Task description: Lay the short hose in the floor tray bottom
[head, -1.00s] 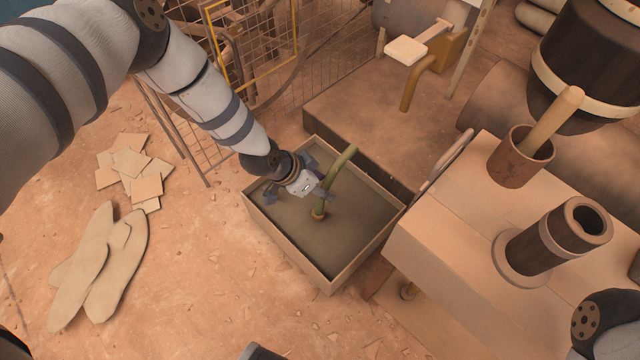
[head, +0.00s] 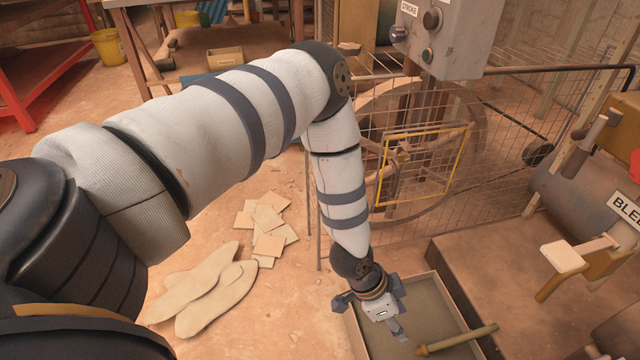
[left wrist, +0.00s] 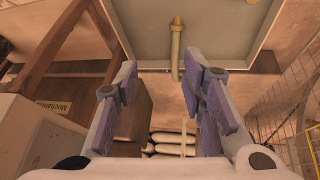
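The short hose (head: 458,340), an olive-green rod-like piece with a brassy end, has that end over the floor tray (head: 441,290) and its other end across the tray's right rim. In the left wrist view, the hose (left wrist: 176,52) also crosses the tray wall (left wrist: 235,65). I cannot tell whether it rests on the rim or hangs above it. My left gripper (head: 372,318) is over the tray's left part, with fingers spread and empty, apart from the hose. In the left wrist view, the gripper (left wrist: 162,68) has a wide gap between its fingers. My right gripper is out of view.
A wire mesh guard with a yellow frame (head: 425,165) stands behind the tray. A brown plinth (head: 500,270) stands close on the tray's right. Flat tiles (head: 265,225) and pale flat pieces (head: 208,295) lie on the floor to the left.

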